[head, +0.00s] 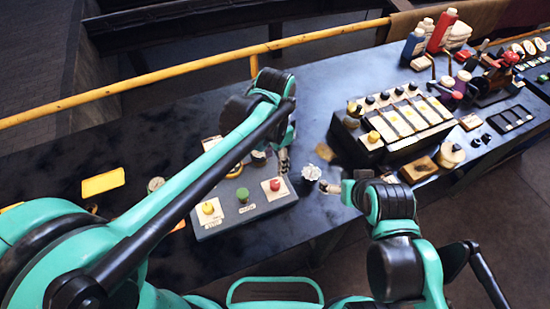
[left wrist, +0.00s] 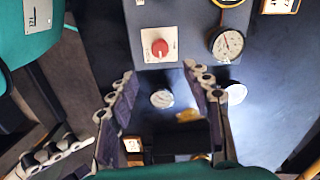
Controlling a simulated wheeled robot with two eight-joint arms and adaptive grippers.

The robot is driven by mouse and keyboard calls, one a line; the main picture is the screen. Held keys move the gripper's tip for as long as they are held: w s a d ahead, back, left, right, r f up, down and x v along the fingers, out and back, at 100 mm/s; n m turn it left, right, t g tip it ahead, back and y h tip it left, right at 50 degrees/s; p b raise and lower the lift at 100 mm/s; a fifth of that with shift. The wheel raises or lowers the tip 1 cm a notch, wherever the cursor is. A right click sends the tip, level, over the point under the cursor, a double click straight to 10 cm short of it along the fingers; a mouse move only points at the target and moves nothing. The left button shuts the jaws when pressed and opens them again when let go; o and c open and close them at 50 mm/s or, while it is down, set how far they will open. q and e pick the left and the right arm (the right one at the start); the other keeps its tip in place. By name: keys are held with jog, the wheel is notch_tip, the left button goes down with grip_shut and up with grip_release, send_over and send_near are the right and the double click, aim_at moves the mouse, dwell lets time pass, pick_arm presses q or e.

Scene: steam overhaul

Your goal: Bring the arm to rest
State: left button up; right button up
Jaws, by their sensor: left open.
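My left gripper (head: 284,163) is over the grey control box (head: 250,219), near its right end. My right gripper (head: 328,188) is low beside a small silvery-white knob (head: 311,172) at the table's front edge. I cannot tell whether it touches the knob. Part of it also shows at the lower left of the left wrist view (left wrist: 52,152), but its opening is unclear.
The box carries yellow, green and red buttons and a gauge (left wrist: 227,43). To the right stand a block with several pale keys (head: 405,118), a wooden block (head: 419,169), and red (head: 441,31) and blue bottles. A yellow rail (head: 190,68) runs behind.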

dwell(0.4)
pick_arm(q)
jog(key=s+a+n+t, duration=0.3)
jog(key=s+a+n, duration=0.1)
jog(key=a, duration=0.4)
jog(key=s+a+f+n+t+b, duration=0.1)
jog(key=s+a+n+t, duration=0.3)
jog(key=a+n, duration=0.3)
jog(key=a, duration=0.2)
jog(key=shift+a+n, duration=0.3)
jog(key=shift+f, duration=0.1)
